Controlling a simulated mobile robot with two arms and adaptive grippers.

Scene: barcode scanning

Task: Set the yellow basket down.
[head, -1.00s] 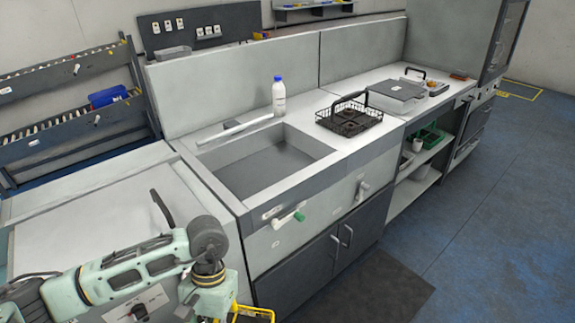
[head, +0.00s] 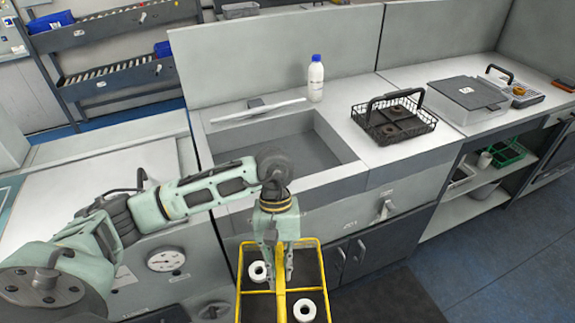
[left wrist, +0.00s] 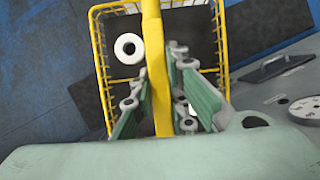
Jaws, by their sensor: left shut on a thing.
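The yellow basket (head: 322,262) hangs in front of the sink cabinet in the head view, over the floor. It holds white ring-shaped items (head: 304,309). My left gripper (head: 279,272) is shut on the basket's yellow central handle; the left wrist view also shows the fingers (left wrist: 158,92) on either side of this handle (left wrist: 155,50). The basket's lower edge is cut off in the head view. My right gripper is not in view.
The counter has a sink (head: 275,152), a white bottle with a blue cap (head: 316,80), a black wire basket (head: 394,118) and a grey lidded box (head: 468,98). Bare counter lies around the black basket. A low shelf (head: 470,205) stands open on the right.

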